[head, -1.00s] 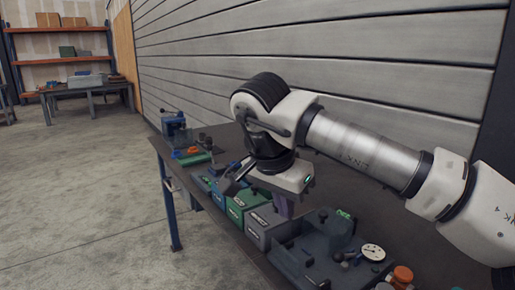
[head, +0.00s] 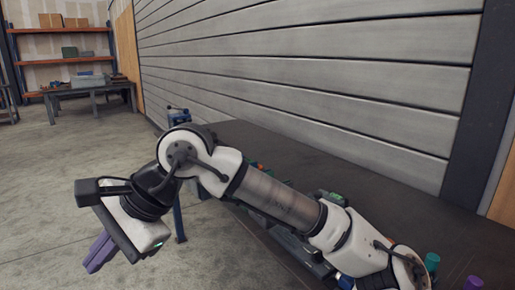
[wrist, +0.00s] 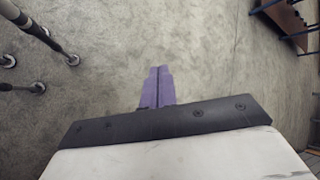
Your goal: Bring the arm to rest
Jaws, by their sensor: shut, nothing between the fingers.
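My gripper (head: 99,254) has purple fingers and hangs at the lower left of the head view, out past the workbench's front edge and over the floor. In the wrist view the two fingers (wrist: 158,86) lie side by side, closed together, with nothing between them and bare concrete below. My arm reaches from the lower right across the bench and bends down at the wrist.
The dark workbench (head: 300,150) stands against the grey slatted wall, with a blue vise (head: 179,116) at its far end. My arm hides most things on the bench. Shelves (head: 75,60) stand far left. The floor (head: 60,190) around the gripper is clear.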

